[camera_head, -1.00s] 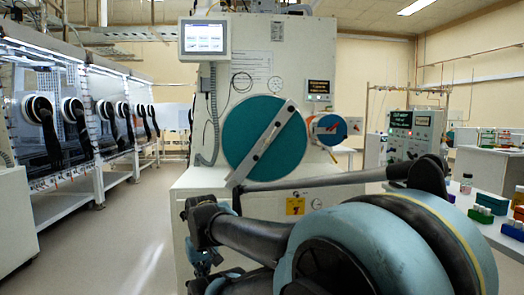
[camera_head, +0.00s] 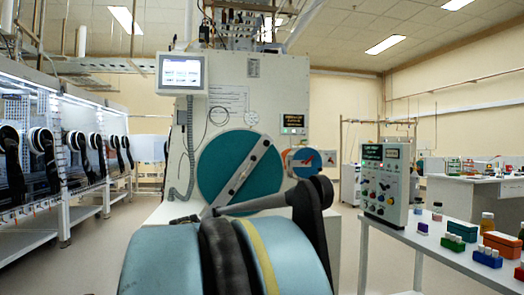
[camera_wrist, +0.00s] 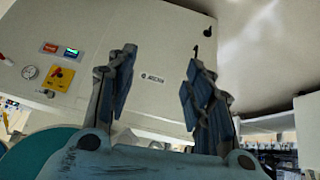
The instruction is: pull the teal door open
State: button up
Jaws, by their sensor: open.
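The large round teal door (camera_head: 215,170) is on the front of the white glovebox cabinet, with a grey diagonal bar (camera_head: 236,178) across it. The door looks closed. In the wrist view a teal disc edge (camera_wrist: 30,158) shows at the lower left. My gripper (camera_wrist: 159,85) is open and empty in the wrist view, its two fingers apart in front of the cabinet front, clear of the door. In the head view my arm covers the lower middle, and the gripper is hidden there.
A white table (camera_head: 430,238) at right holds a control box (camera_head: 388,182), bottles and coloured racks. A screen (camera_head: 182,73) hangs at the cabinet's upper left. A row of gloveboxes (camera_head: 60,150) lines the left, with open floor (camera_head: 105,245) between.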

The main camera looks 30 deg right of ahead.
jog(key=w+d+r+m+t+h, duration=0.35)
jog(key=w+d+r, duration=0.25)
jog(key=d+r, duration=0.35)
jog(key=n+t+h, duration=0.2)
jog(key=n+t, duration=0.1)
jog(key=t, duration=0.8)
send_near(267, 144)
jog(key=shift+g, duration=0.25)
jog(key=x, duration=1.1)
jog(key=shift+w+r, duration=0.1)
jog(key=shift+r, duration=0.05)
grip_shut()
